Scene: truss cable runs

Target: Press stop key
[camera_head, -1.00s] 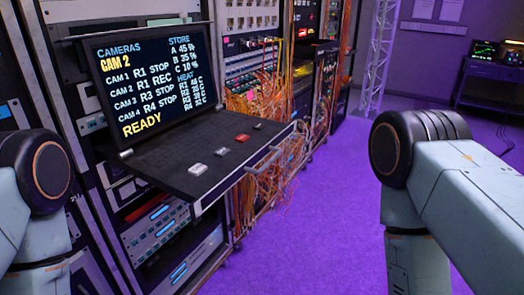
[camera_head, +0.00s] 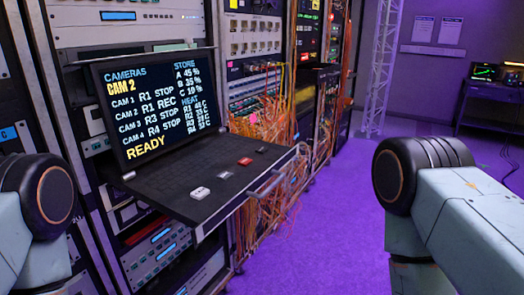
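A pull-out console stands at the left, with a lit screen (camera_head: 158,100) above a black key tray (camera_head: 168,196). Several small keys sit in a slanting row on the tray: a white key (camera_head: 200,192) nearest, then a grey key (camera_head: 225,174), a red key (camera_head: 245,161) and a dark key (camera_head: 262,150). No label is readable on them, so I cannot tell which is the stop key. Only my arm links show at both sides; neither gripper is in view.
Equipment racks (camera_head: 195,265) fill the left side. Orange cables (camera_head: 275,125) hang just behind the tray, near its front handle (camera_head: 268,186). The purple floor (camera_head: 320,240) is clear. A truss tower (camera_head: 378,75) and a desk (camera_head: 490,105) stand at the back.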

